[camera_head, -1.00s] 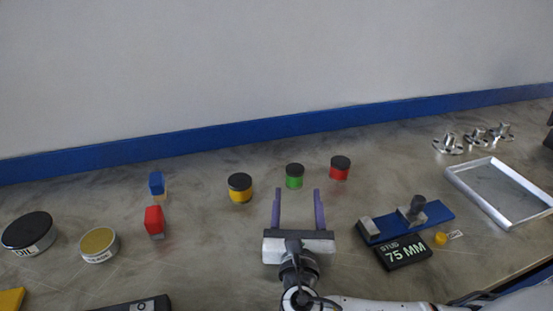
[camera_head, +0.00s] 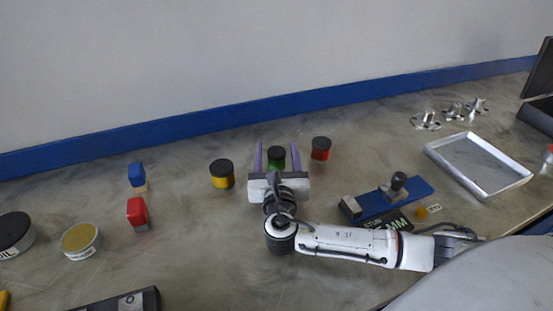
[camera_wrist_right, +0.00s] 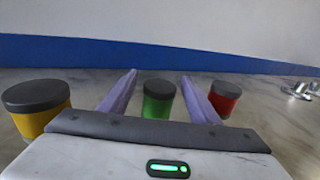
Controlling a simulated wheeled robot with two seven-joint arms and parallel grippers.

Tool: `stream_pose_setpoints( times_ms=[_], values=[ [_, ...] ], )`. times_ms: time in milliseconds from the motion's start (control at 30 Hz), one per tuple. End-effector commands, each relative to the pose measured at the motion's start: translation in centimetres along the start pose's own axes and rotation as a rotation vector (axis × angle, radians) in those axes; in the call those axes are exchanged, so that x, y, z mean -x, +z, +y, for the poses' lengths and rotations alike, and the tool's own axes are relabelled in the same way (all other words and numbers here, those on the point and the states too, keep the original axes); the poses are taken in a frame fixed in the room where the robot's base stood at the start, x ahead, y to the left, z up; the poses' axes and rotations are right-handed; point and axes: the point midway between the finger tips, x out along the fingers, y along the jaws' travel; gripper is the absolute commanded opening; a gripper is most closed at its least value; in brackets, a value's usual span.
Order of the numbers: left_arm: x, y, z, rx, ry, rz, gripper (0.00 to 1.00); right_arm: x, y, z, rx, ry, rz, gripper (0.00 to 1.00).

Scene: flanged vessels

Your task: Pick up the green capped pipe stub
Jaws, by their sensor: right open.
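The green capped pipe stub (camera_head: 276,156) stands upright on the bench, with a black cap on a green body. My right gripper (camera_head: 277,153) is open, and its two purple fingers reach along both sides of the stub. The gripper body hides the stub's lower part in the head view. In the right wrist view the green stub (camera_wrist_right: 159,100) stands between the purple fingers, with a visible gap on each side. My left gripper is not in view.
A yellow capped stub (camera_head: 222,176) stands left of the gripper and a red one (camera_head: 321,149) close to its right. A blue fixture (camera_head: 388,198), a metal tray (camera_head: 478,165) and several flanged metal parts (camera_head: 425,119) lie to the right. A blue wall strip runs behind.

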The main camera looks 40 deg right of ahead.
Motion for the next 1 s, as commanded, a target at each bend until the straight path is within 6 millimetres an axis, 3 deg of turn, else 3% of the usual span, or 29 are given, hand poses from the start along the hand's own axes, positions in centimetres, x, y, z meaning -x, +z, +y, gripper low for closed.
stream_pose_setpoints(
  times_ms=[167, 500, 767, 1000],
  values=[
    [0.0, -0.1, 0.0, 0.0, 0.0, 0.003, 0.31, 0.0, 0.0, 0.0, 0.0, 0.0, 0.0, 0.57],
    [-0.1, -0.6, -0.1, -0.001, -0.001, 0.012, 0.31, 0.0, 0.1, 0.0, -0.001, -0.001, -0.002, 0.05],
    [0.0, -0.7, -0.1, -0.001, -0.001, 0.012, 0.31, 0.0, 0.6, 0.0, -0.002, -0.001, -0.003, 0.04],
    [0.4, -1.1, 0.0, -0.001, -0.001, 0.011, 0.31, 0.0, 4.9, 0.0, -0.005, 0.0, -0.005, 0.04]
  ],
)
